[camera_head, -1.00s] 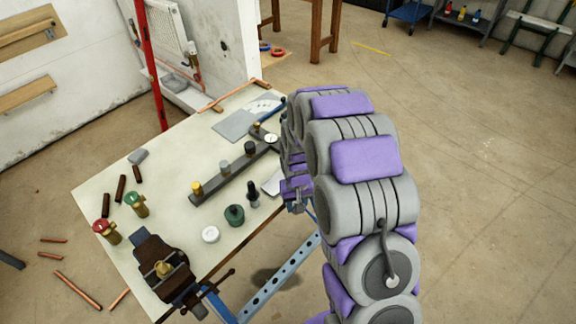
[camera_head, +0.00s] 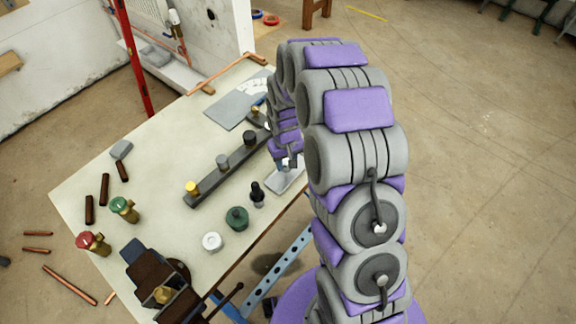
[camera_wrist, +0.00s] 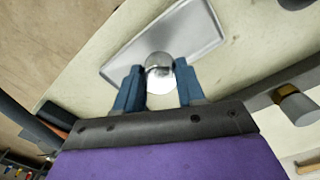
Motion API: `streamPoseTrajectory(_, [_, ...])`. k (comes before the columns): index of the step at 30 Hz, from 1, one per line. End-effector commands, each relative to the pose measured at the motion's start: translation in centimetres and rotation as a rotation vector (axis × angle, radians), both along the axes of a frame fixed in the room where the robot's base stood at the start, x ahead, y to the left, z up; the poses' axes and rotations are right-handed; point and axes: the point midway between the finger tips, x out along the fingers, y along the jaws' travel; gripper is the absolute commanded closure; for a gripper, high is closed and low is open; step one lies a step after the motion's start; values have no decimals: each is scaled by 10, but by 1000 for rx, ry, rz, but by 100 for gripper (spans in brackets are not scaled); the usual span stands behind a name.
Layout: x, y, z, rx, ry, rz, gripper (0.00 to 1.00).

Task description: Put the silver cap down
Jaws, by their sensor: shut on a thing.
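My gripper (camera_wrist: 160,88) is shut on the silver cap (camera_wrist: 160,72), which sits between the blue fingertips in the wrist view. Below it is a shallow grey tray (camera_wrist: 200,32), lying on the pale table (camera_wrist: 88,52). The cap overlaps the tray's near part in that view; whether it touches the tray I cannot tell. In the head view, my gripper (camera_head: 287,162) is over the far end of the tray (camera_head: 287,182), at the table's right edge. The cap cannot be made out there.
A black fitting (camera_head: 257,194), a green cap (camera_head: 237,218) and a white ring (camera_head: 212,242) stand nearer. A vise (camera_head: 165,285) is at the near edge.

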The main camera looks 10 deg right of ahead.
Motion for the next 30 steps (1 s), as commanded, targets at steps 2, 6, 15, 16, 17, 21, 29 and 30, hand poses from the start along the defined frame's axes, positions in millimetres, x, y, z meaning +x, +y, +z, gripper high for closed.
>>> streamPoseTrajectory(2, [0, -3, -13, 3, 2, 0, 100])
streamPoseTrajectory(6, [0, -9, -28, 9, 0, 0, 100])
streamPoseTrajectory(15, [1, -11, -27, 11, 0, -1, 52])
streamPoseTrajectory(16, [1, -9, -27, 9, -1, 0, 49])
streamPoseTrajectory(17, [0, -7, -27, 8, 0, 0, 46])
streamPoseTrajectory(21, [0, -3, -26, 3, -1, 0, 36])
streamPoseTrajectory(29, [1, -6, -27, 7, 0, 0, 36])
streamPoseTrajectory(30, [1, -7, -27, 8, 0, 0, 36])
